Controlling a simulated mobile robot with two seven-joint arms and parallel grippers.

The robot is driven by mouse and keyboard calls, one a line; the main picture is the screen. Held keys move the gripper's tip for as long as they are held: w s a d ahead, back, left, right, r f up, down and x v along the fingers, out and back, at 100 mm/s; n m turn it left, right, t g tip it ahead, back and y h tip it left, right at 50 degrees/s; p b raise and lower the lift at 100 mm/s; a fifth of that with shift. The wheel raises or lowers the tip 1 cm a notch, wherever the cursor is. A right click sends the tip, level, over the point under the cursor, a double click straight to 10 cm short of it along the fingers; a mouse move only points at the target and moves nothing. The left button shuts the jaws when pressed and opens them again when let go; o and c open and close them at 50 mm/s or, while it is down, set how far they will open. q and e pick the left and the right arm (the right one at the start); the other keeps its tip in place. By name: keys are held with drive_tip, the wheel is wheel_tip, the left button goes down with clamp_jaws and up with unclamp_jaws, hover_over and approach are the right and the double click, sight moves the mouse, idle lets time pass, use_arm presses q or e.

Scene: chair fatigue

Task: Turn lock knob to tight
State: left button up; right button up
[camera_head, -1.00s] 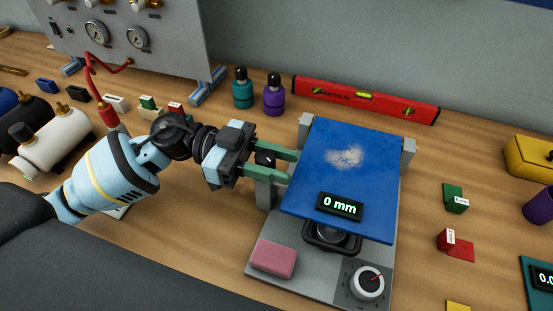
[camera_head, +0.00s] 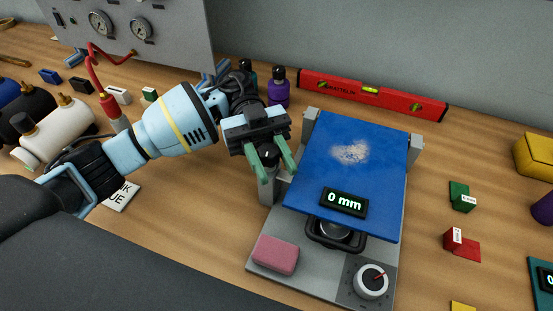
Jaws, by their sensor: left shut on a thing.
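My left gripper (camera_head: 278,174) reaches in from the left to the left side of the test stand. Its two green fingers point toward the front of the bench and are shut on a small dark knob (camera_head: 269,153), most of which the fingers and gripper body hide. The knob sits at the top of a grey post (camera_head: 267,189) beside the blue plate (camera_head: 343,168). I cannot read any lock marking on it. My right gripper is out of view.
A display (camera_head: 344,202) on the plate reads 0 mm. Teal and purple bottles (camera_head: 278,88) stand close behind the gripper. A red level (camera_head: 372,94) lies behind the plate.

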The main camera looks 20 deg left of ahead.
use_arm(q)
drive_tip(key=shift+s+a+m+g+y, duration=0.1)
drive_tip(key=shift+m+g+y, duration=0.75)
drive_tip(key=shift+y, duration=0.25)
drive_tip(key=shift+b, duration=0.3)
drive_tip(key=o, duration=1)
drive_tip(key=shift+a, duration=0.1)
